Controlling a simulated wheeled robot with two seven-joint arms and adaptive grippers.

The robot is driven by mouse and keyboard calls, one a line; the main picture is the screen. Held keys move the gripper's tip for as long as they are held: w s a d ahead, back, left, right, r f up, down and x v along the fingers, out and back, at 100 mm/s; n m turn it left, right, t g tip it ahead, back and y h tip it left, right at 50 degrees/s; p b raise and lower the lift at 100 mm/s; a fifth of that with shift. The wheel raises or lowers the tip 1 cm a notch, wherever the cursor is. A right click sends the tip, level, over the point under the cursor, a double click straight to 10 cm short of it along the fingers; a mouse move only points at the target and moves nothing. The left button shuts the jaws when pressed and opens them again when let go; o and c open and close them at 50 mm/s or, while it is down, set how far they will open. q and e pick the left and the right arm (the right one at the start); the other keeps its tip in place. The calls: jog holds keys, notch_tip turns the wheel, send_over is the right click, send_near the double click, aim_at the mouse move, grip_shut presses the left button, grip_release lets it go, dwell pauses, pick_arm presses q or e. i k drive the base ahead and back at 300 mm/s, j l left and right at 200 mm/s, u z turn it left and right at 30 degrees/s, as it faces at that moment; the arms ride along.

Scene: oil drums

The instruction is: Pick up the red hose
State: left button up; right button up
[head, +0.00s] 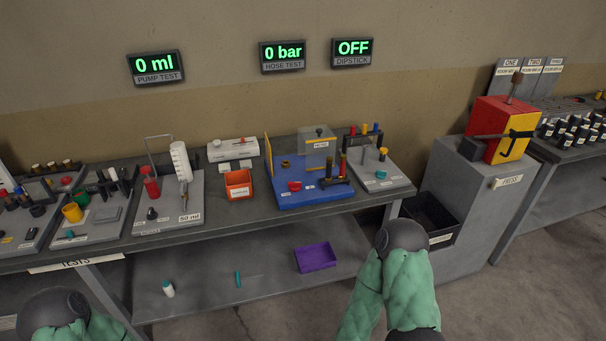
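No piece is clearly recognisable as the red hose. Below the hose test display (282,56), a blue board (305,198) on the table carries a small red piece (294,186) and dark upright pieces with coloured ends (343,164). Behind it to the right, a dark rack (348,141) holds short pieces with blue, red (364,129) and yellow tops. I cannot tell which red piece is the hose. My arms show only as green-sleeved links with dark round joints at the bottom left and bottom centre-right. No fingers of either gripper are visible.
An orange bin (238,187) stands left of the blue board. A clear panel (316,146) and a yellow upright plate (268,160) rise from the board. A purple tray (316,257) is on the lower shelf. A black bin (432,219) and a red-yellow press (500,130) are right.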

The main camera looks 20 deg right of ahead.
aim_at(343, 157)
jog(key=u, duration=0.3)
jog(key=l+u, duration=0.75)
jog(key=l, duration=0.2)
jog(key=l+u, duration=0.4)
